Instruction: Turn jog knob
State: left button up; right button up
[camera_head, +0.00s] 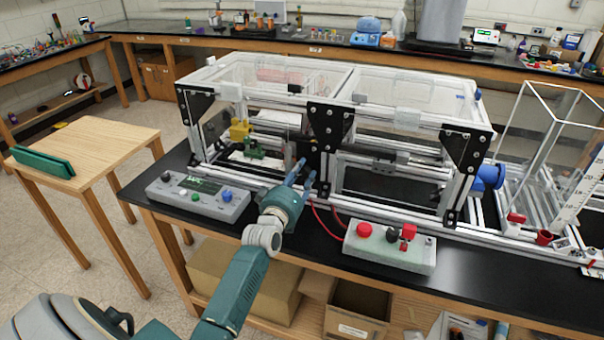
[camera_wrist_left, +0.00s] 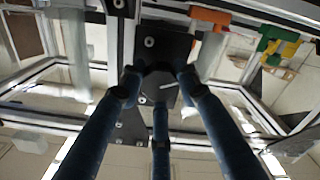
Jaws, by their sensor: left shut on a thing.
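My left gripper (camera_head: 304,172) reaches up to the front middle post of the extrusion frame (camera_head: 330,205). In the left wrist view, its three dark blue fingers (camera_wrist_left: 160,95) close around a dark round knob (camera_wrist_left: 158,80) with a short white line on its face. I take this to be the jog knob. It sits in front of a black plate (camera_wrist_left: 182,45) on the frame. The fingers are shut on it. In the head view the knob is mostly hidden by the fingers. My right gripper is in neither view.
A grey control box (camera_head: 200,200) with a green screen and a blue knob lies left of my arm. A box with red buttons (camera_head: 390,247) lies right, with red cables (camera_head: 322,222) near my gripper. A clear bin (camera_head: 550,140) stands far right.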

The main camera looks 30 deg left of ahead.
pick_arm(q)
jog(key=shift+f, duration=0.2)
jog(key=o, duration=0.8)
jog(key=shift+o, duration=0.4)
jog(key=shift+r, duration=0.1)
jog(key=shift+s, duration=0.15)
jog(key=v, duration=1.2)
jog(key=shift+d, duration=0.1)
